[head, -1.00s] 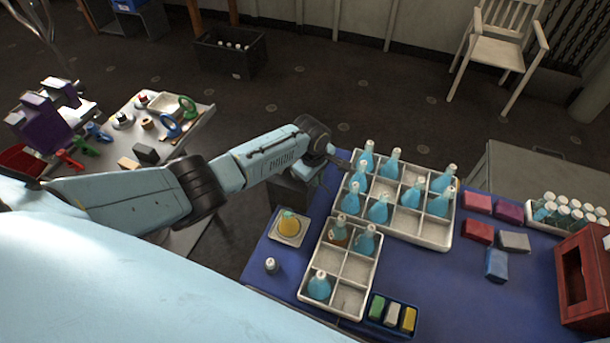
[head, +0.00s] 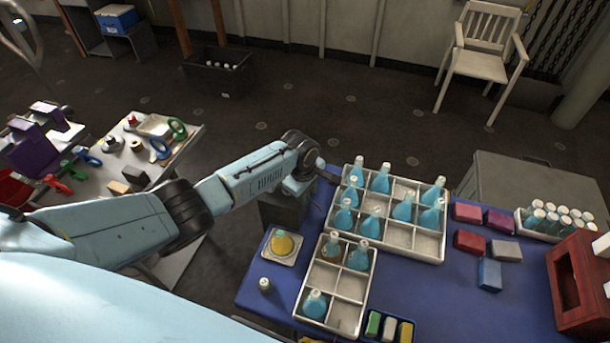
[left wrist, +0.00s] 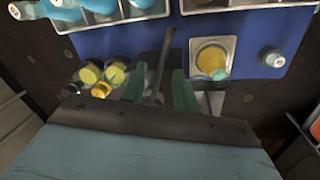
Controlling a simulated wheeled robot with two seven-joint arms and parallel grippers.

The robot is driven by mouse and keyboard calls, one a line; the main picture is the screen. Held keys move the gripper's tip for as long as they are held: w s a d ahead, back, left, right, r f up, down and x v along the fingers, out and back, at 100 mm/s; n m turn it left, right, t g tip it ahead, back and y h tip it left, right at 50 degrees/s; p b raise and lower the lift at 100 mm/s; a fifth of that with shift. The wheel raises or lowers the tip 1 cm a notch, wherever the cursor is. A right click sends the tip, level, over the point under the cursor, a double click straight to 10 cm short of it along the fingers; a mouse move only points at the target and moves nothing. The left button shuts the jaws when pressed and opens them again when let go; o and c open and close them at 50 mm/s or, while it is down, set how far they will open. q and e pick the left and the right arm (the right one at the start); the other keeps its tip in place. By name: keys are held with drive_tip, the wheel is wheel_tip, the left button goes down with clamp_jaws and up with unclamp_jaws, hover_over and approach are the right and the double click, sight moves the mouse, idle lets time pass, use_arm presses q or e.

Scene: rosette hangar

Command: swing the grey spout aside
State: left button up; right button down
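A grey bar that looks like the spout (left wrist: 160,65) shows in the left wrist view, reaching from between my fingers towards the blue table. My left gripper (left wrist: 158,88) has its two green fingers apart, one on each side of the bar. Whether either finger touches it I cannot tell. In the head view my left gripper (head: 328,174) is at the table's far left edge, beside the large bottle tray, and its fingers are mostly hidden. A dark grey box (head: 283,208) stands below my wrist. My right gripper is not in view.
The large white tray (head: 428,240) holds several blue bottles close to my gripper. A smaller tray (head: 345,312) and a square dish with a yellow flask (head: 282,244) stand nearer. Several yellow-topped containers (left wrist: 90,75) are left of my fingers in the wrist view.

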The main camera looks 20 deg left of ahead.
use_arm(q)
wheel_tip(320, 180, up, 12)
drive_tip(key=s+p, duration=0.1)
drive_tip(key=s, duration=0.1)
drive_tip(key=shift+a+p, duration=0.3)
idle(0.3)
